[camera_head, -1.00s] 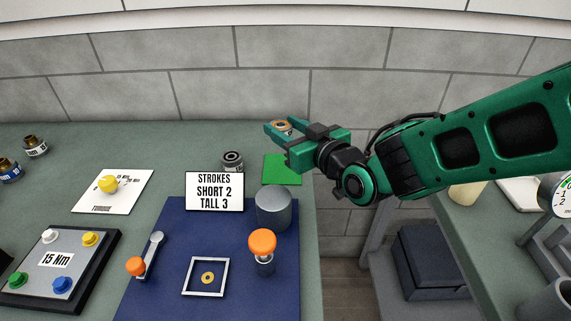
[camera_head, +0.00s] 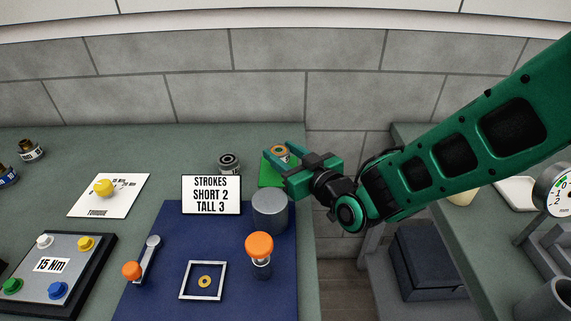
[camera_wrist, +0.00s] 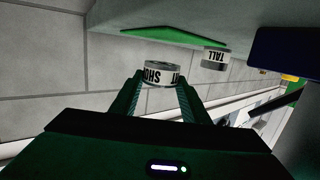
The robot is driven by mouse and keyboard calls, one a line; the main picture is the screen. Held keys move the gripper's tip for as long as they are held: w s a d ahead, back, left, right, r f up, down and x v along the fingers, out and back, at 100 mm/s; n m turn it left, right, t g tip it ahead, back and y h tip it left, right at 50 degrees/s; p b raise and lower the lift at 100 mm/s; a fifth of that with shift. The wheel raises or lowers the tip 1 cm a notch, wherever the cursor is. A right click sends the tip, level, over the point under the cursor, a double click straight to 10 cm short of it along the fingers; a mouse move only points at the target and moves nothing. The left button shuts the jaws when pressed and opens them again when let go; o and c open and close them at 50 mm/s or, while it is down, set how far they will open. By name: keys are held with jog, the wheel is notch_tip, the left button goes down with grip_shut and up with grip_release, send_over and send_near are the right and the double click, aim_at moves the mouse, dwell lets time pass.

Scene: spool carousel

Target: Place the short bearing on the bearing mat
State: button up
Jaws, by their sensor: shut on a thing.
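My gripper (camera_head: 279,154) is shut on the short bearing (camera_head: 279,151), a ring with an orange-brown top. In the wrist view, the short bearing (camera_wrist: 160,73) sits between the fingertips, and its white label reads upside down. The green bearing mat (camera_head: 270,177) lies at the back right of the bench, partly hidden by my gripper. In the wrist view the mat (camera_wrist: 160,36) shows as a green strip beyond the bearing. The bearing appears over the mat's back part; a gap to the mat shows in the wrist view.
The tall bearing (camera_head: 229,162) stands left of the mat; it also shows in the wrist view (camera_wrist: 215,58). A strokes sign (camera_head: 211,195), a grey cylinder (camera_head: 270,211) and an orange knob (camera_head: 260,246) stand in front. The bench's right edge is close to the mat.

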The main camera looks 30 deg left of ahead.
jog(key=shift+f, duration=1.65)
jog(key=o, duration=1.4)
jog(key=shift+f, duration=0.1)
